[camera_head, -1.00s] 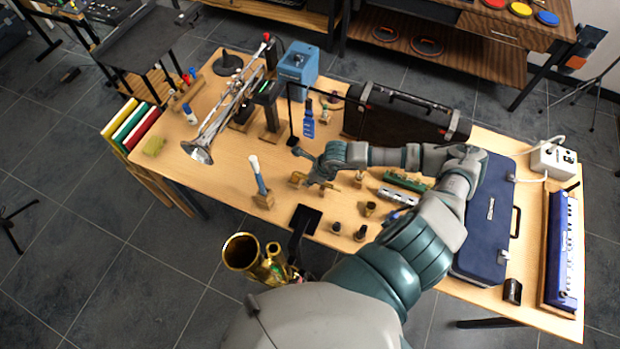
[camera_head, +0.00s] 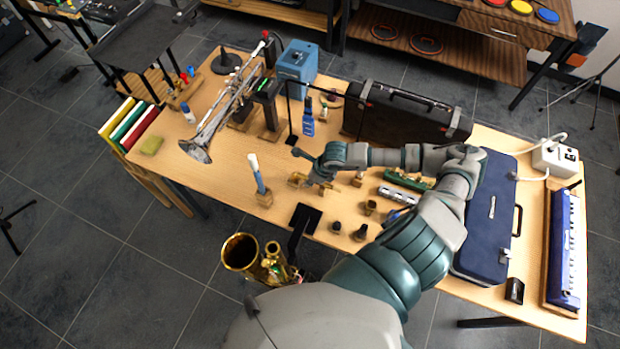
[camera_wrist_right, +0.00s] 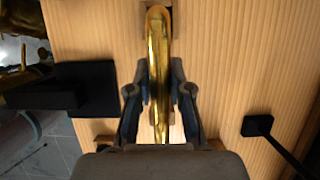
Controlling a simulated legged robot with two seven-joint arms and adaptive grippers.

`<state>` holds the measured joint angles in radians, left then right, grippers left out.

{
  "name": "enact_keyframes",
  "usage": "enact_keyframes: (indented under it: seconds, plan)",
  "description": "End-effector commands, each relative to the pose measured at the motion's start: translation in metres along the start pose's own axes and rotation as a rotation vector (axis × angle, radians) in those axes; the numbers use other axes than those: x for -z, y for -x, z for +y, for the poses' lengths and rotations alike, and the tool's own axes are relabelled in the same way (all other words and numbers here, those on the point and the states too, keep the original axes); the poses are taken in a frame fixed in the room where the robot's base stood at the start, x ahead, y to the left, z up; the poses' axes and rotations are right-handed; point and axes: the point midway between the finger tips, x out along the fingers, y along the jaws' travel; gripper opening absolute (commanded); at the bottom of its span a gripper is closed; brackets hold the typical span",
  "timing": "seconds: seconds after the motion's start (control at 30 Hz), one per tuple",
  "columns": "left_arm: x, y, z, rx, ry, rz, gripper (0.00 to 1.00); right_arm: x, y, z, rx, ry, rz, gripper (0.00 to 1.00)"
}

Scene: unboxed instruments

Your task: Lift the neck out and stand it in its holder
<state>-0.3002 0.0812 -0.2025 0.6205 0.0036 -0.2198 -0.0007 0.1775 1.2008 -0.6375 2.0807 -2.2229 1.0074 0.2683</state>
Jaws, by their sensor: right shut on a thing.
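The neck is a curved brass tube (camera_wrist_right: 158,75). In the right wrist view it lies lengthwise between the fingers of my right gripper (camera_wrist_right: 160,100), which is shut on it. In the head view my right gripper (camera_head: 312,170) is over the middle of the table, and a little of the brass neck (camera_head: 296,181) shows beside it. A wooden block (camera_wrist_right: 150,3) shows at the neck's far end; whether they touch is unclear. I cannot tell which wooden piece is the holder. My left gripper is not in view.
The brass saxophone body (camera_head: 240,250) stands at the table's near edge beside a black plate (camera_head: 305,218). A blue-and-white item stands in a wooden block (camera_head: 264,198) to the left. A trumpet (camera_head: 215,120), a dark case (camera_head: 400,112) and a blue case (camera_head: 490,220) surround the middle.

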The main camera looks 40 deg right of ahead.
Motion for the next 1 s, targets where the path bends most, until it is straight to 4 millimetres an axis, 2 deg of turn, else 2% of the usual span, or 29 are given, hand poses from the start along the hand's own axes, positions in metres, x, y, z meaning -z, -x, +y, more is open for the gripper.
enact_keyframes:
  seconds: [0.27,0.3,0.4,0.77,0.87,1.0]
  plan:
    - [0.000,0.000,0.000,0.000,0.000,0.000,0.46,0.000,0.000,0.000,0.000,0.000,-0.001,0.00]
    - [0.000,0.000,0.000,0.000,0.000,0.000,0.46,0.000,0.000,0.000,0.000,0.000,-0.001,0.27]
    - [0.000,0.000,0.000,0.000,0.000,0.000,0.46,0.000,0.000,0.000,0.000,0.000,-0.001,0.48]
    - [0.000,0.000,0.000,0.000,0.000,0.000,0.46,0.000,0.005,0.000,0.000,0.001,0.000,0.48]
    - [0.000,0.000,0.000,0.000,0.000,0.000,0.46,0.000,0.018,-0.001,0.002,0.002,0.000,0.48]
    - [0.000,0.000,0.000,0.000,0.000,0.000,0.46,0.001,0.049,-0.002,0.004,0.004,0.001,0.48]
